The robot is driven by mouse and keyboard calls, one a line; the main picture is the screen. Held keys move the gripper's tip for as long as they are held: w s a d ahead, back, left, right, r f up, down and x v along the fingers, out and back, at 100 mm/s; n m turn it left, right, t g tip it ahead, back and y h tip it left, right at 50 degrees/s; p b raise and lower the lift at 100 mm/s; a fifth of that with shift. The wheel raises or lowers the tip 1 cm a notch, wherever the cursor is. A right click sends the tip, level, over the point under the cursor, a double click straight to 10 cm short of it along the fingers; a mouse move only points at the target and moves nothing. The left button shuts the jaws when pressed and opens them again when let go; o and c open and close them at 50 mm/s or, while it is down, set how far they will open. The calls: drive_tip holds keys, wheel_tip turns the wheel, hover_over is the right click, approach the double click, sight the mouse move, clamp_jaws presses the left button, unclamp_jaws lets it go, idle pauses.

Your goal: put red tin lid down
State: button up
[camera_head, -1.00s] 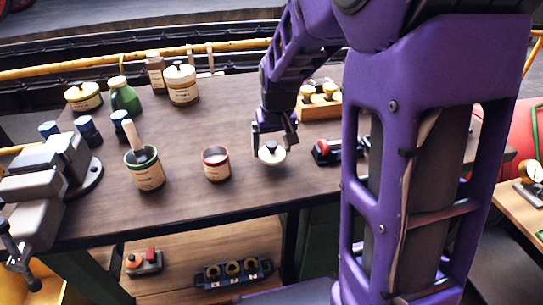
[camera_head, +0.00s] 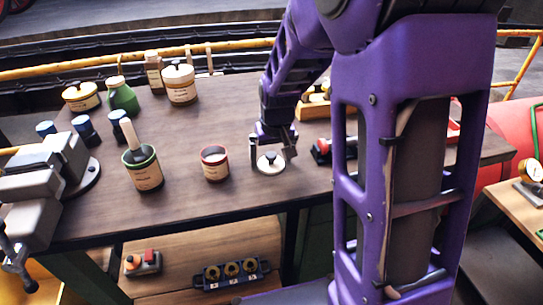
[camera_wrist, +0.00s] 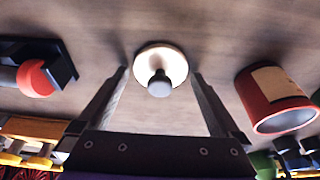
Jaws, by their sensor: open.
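The red tin lid (camera_head: 270,163) is a pale round disc with a dark, grey-topped knob. It lies flat on the wooden bench top, right of the open red tin (camera_head: 215,163). In the wrist view the lid (camera_wrist: 175,61) is centred beyond the fingers, with the red tin (camera_wrist: 272,100) to the right. My gripper (camera_head: 273,158) is open above the lid, with one finger on each side. In the wrist view a gap shows between the knob and each finger of my gripper (camera_wrist: 159,75). The lid's underside is hidden.
A green-rimmed tin with a brush (camera_head: 143,172) stands left of the red tin. A red and black tool (camera_head: 321,150) lies close right of the lid. A wooden block with brass parts (camera_head: 312,110) is behind. The bench's front edge is near.

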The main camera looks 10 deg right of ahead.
sight(274, 174)
drive_tip(key=p+v, duration=0.1)
drive_tip(key=v, duration=1.1)
drive_tip(key=shift+p, duration=0.4)
drive_tip(key=shift+w+r, duration=0.1)
